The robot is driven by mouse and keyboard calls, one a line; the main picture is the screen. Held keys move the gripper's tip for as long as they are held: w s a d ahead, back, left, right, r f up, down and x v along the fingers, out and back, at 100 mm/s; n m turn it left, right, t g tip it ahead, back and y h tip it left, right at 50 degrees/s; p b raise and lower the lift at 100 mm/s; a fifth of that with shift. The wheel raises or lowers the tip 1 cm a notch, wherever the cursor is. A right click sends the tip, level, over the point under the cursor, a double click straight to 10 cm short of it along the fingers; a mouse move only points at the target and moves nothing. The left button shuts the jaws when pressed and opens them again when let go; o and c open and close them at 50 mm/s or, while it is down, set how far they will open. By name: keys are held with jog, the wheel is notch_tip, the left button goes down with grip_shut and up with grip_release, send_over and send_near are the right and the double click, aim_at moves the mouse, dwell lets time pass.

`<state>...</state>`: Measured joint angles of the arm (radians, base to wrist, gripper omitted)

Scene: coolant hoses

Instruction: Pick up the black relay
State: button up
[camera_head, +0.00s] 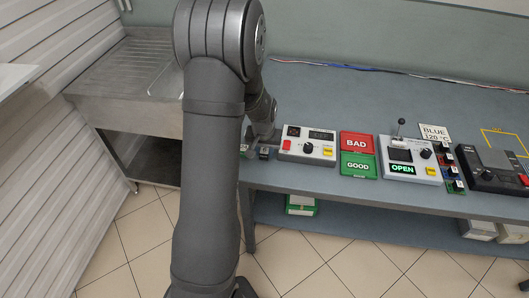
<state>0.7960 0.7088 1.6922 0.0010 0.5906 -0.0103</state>
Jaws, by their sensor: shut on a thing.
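My gripper (261,137) is at the left end of the grey bench, low over its top and partly hidden by my own arm. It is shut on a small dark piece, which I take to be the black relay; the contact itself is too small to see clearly. A small dark block with a pale mark (264,153) shows just below the gripper, near the bench's front edge. I cannot tell whether this block is the held piece or stands apart from it. A greenish block (245,150) shows just left of it, close to my arm.
Right of the gripper stand a white tester (308,146), red BAD (356,143) and green GOOD (358,166) plates, and a lever box reading OPEN (408,158). Several small coloured blocks (452,172) and a black device (495,168) follow. The bench's back (340,95) is mostly clear.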

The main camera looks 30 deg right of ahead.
aim_at(265, 149)
jog(key=shift+r, duration=0.7)
notch_tip(265, 149, up, 3)
jog(key=s+d+r, duration=0.3)
jog(key=s+r, duration=0.3)
jog(key=s, duration=0.5)
jog(key=w+d+r, duration=0.1)
jog(key=d+r, duration=0.4)
jog(key=d, duration=0.7)
jog(key=w+f, duration=0.2)
jog(key=w, duration=0.1)
jog(key=w+f, duration=0.2)
jog(key=w, duration=0.2)
jog(key=w+a+f, duration=0.1)
jog(key=w+f, duration=0.2)
jog(key=w, duration=0.1)
jog(key=shift+w+a, duration=0.1)
jog(key=shift+w, duration=0.1)
jog(key=shift+f, duration=1.95)
jog(key=shift+f, duration=0.1)
